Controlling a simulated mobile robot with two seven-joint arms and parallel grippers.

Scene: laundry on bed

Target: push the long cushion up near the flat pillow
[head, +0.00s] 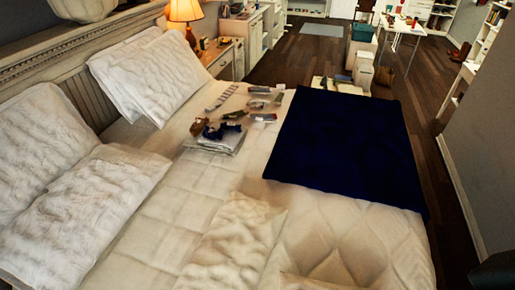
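The long cushion (231,243) is cream with a wrinkled cover. It lies on the bed at the lower middle of the head view, and its near end runs to the bottom edge. The flat pillow (88,218) is white and crinkled. It lies on the bed at the left, in front of a similar pillow (38,145) that leans on the headboard. A strip of quilted bedding separates the cushion from the flat pillow. Neither gripper is in view, and no gripper is seen touching the cushion.
Another white pillow (150,77) leans at the far headboard. Folded laundry (215,142) and several small items lie mid-bed. A dark blue blanket (345,140) covers the far right. Quilted bedding (178,208) beside the cushion is clear. A dark shape (495,270) at lower right is unclear.

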